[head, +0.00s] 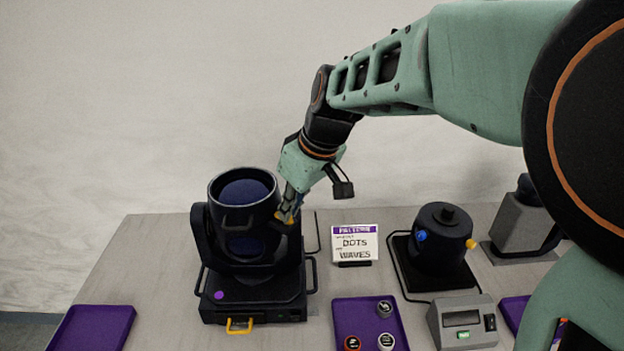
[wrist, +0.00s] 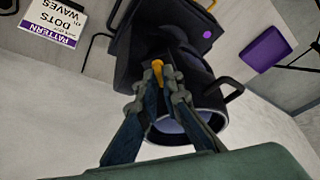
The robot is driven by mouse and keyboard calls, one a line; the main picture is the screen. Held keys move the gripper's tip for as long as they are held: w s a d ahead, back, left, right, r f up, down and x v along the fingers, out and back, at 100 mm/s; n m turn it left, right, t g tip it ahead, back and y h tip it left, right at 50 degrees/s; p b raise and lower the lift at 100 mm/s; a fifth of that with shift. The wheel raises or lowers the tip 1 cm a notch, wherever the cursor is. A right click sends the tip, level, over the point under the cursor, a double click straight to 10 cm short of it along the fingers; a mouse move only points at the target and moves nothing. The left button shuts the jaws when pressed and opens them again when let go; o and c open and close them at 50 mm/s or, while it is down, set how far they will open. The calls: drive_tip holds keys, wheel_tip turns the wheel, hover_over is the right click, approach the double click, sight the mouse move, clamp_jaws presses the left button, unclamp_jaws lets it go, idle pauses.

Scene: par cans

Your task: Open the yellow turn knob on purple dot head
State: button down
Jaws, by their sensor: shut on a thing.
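The dark moving-head light with the purple dot (head: 219,295) on its base stands at the left of the table, its round lens tilted up. The purple dot also shows in the wrist view (wrist: 208,35). The yellow turn knob (wrist: 158,70) is on the side of the head. My gripper (head: 289,205) reaches the right side of the head from above. In the wrist view my gripper (wrist: 160,85) has its two fingers closed around the knob, which partly hides it. I cannot tell how far the knob is turned.
A sign (head: 355,243) reading pattern, dots and waves stands right of the light. A purple tray (head: 345,310) holds several small round pieces. A dark can with blue and yellow knobs (head: 440,240) and a grey box (head: 462,322) stand further right. Another purple tray (head: 92,328) lies front left.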

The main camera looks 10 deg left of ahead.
drive_tip(key=m+t, duration=0.1)
drive_tip(key=m, duration=0.1)
drive_tip(key=m+h, duration=0.1)
drive_tip(key=m, duration=0.2)
drive_tip(key=shift+s+a+t, duration=0.2)
drive_tip(key=shift+t, duration=0.2)
drive_tip(key=m, duration=0.1)
drive_tip(key=m+h+b, duration=0.1)
drive_tip(key=m, duration=0.1)
drive_tip(key=m+h+b, duration=0.1)
drive_tip(key=m, duration=0.1)
drive_tip(key=shift+a+t, duration=0.25)
drive_tip(key=shift+t, duration=0.15)
drive_tip(key=m+h+b, duration=0.1)
drive_tip(key=m, duration=0.2)
drive_tip(key=shift+a+m+b, duration=0.15)
drive_tip(key=shift+m+b, duration=0.25)
drive_tip(key=shift+a+m+h, duration=0.1)
drive_tip(key=shift+m+h, duration=0.6)
drive_tip(key=shift+m, duration=0.7)
drive_tip(key=shift+g, duration=0.3)
drive_tip(key=c, duration=2.1)
unclamp_jaws()
drive_tip(key=shift+r, duration=0.1)
drive_tip(key=v, duration=1.2)
drive_tip(key=shift+s, duration=0.15)
